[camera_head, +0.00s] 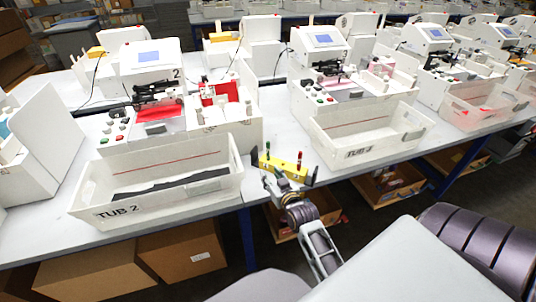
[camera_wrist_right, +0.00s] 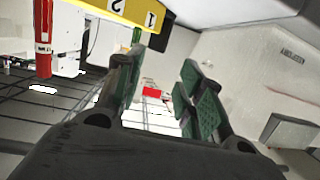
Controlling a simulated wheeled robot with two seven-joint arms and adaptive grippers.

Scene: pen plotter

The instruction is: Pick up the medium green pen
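A yellow pen holder (camera_head: 283,167) stands at the table's front edge between the two tubs. A red pen (camera_head: 299,158) stands upright at its right end. A small dark green upright piece (camera_head: 267,148) at its left end looks like a green pen; its size is hard to tell. My right gripper (camera_head: 287,181) is just in front of the holder, its fingers apart and empty. In the right wrist view, the open green-padded fingers (camera_wrist_right: 160,88) are below the holder (camera_wrist_right: 125,12), with the red pen (camera_wrist_right: 43,38) at left. My left gripper is out of view.
A white tub marked TUB 2 (camera_head: 88,188) stands left of the holder, and another white tub (camera_head: 421,124) stands to its right. Plotter machines stand behind them. Open boxes (camera_head: 386,189) sit under the table. Clear floor shows in front.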

